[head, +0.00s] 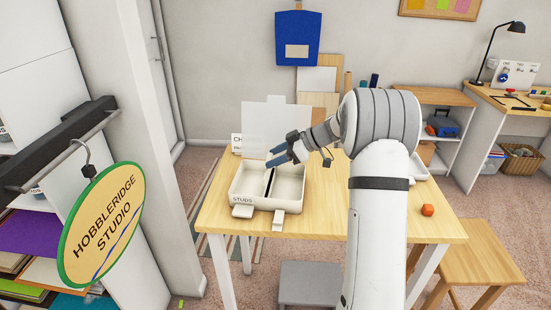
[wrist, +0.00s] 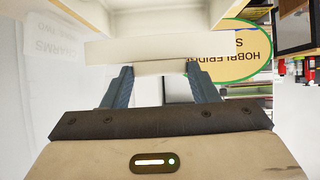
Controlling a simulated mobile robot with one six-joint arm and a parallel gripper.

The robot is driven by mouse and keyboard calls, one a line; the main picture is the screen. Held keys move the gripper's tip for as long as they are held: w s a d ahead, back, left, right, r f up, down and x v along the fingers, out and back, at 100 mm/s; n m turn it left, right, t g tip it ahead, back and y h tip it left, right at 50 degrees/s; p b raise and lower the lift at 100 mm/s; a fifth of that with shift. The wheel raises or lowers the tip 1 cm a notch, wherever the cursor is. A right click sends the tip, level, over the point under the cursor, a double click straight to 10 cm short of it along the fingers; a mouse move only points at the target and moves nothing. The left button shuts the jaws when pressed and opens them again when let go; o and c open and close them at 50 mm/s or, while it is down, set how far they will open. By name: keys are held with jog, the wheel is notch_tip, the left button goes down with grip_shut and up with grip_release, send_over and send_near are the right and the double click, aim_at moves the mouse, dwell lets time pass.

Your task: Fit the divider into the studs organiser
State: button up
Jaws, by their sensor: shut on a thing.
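The studs organiser (head: 243,197) is a cream open tray marked STUDS on the table, with tabs at its front. My gripper (head: 279,157) tilts down to the left over its back part, blue fingers shut on the cream divider (wrist: 155,52). In the wrist view, the fingers (wrist: 160,82) pinch a narrow part of it, and its wider strip spans beyond both tips. In the head view, a dark band runs front to back along the tray's middle, under the gripper. I cannot tell whether the divider is seated or just above the floor.
A pale translucent sheet (head: 262,122) stands behind the tray, close to my gripper. A charms label (wrist: 62,38) shows beside it. A round sign (head: 101,224) hangs at left. The table's front left is clear.

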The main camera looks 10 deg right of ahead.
jog(key=shift+f+b, duration=2.35)
jog(key=shift+b, duration=0.75)
jog(key=shift+b, duration=1.5)
jog(key=shift+f+b, duration=1.5)
jog(key=shift+b, duration=1.5)
dwell(0.4)
